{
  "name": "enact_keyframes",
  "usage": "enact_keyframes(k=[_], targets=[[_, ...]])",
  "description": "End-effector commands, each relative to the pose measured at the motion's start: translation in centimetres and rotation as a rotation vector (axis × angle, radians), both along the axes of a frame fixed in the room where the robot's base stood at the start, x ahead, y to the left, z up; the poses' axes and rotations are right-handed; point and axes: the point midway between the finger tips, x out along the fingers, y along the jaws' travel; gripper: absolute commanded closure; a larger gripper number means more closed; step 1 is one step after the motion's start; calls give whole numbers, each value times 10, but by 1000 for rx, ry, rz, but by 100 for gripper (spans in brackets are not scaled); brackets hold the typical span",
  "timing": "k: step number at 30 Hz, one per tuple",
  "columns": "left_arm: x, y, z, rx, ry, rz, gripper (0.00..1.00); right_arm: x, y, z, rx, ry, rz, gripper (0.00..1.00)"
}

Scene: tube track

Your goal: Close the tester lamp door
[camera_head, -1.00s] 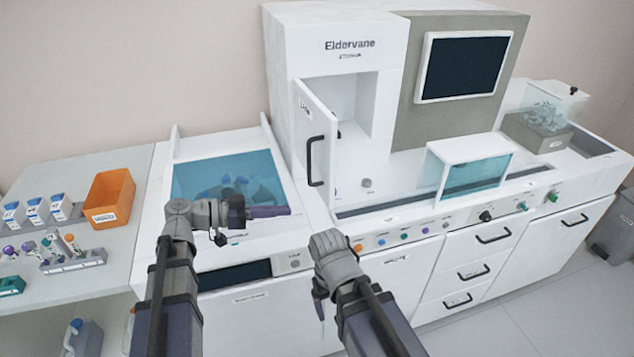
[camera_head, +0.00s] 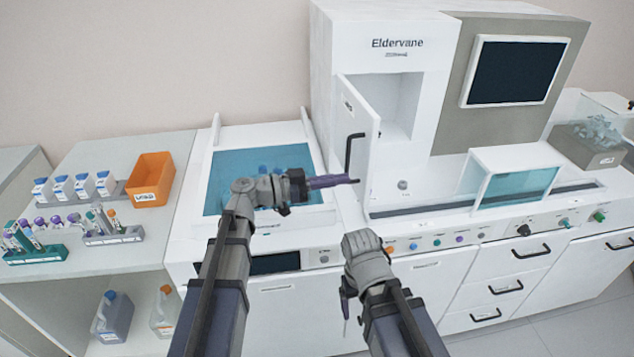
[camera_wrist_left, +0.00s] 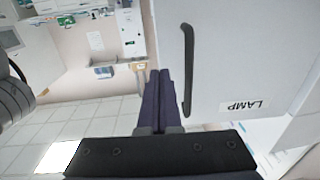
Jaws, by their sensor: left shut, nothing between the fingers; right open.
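The tester lamp door (camera_head: 358,122) is a white panel with a black bar handle, hinged on the tall white tester (camera_head: 398,62) and standing open. In the left wrist view the door (camera_wrist_left: 240,60) shows its LAMP label and its handle (camera_wrist_left: 187,70) close by. My left gripper (camera_head: 352,180) is shut and empty, its dark purple fingers pointing right at the lower end of the handle. In the left wrist view its fingers (camera_wrist_left: 160,90) lie just left of the handle; I cannot tell if they touch the door. My right gripper (camera_head: 345,300) hangs low in front of the cabinet, with its fingers barely showing.
A teal-windowed bay (camera_head: 258,165) lies left of the tester under my left arm. A clear-fronted box (camera_head: 515,185) stands on the right of the deck. An orange bin (camera_head: 150,180) and tube racks (camera_head: 115,233) sit on the left bench.

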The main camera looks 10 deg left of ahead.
Motion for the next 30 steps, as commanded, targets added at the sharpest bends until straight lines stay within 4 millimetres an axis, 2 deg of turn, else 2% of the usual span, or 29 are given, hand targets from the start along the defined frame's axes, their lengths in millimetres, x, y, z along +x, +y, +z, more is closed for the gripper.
enact_keyframes(k=[3,9,25,30], targets=[[7,-19,0,0,0,-2,100,0,0,0,0,0,0,16],[13,-36,0,0,0,0,100,0,0,0,0,0,0,16],[14,-42,0,0,0,3,100,0,0,0,0,0,0,16],[14,-52,0,0,0,40,100,0,0,0,0,0,0,16]])
